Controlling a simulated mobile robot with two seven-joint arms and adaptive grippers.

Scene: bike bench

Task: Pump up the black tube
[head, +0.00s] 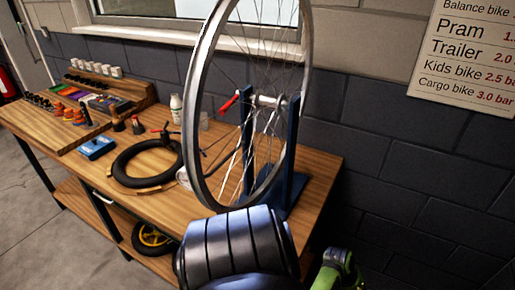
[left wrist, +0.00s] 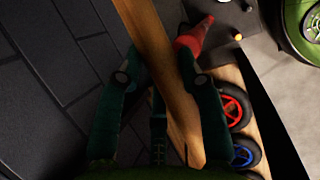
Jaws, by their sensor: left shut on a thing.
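The black tube (head: 124,174) lies as a ring on the wooden bench (head: 320,180) in the head view, left of the wheel stand. A small red-and-black piece (head: 164,129) is at its far side. In the head view my arm covers the bench's near right part. I cannot make out a pump. My right gripper is not in view.
A large wheel (head: 202,85) stands in a blue stand (head: 290,150). A blue box (head: 96,147), a white bottle (head: 175,108) and a tool rack are on the bench. A wall chart (head: 465,60) lists pressures. A red cone-shaped thing (left wrist: 196,37) and small wheels (left wrist: 235,105) show beyond my fingers.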

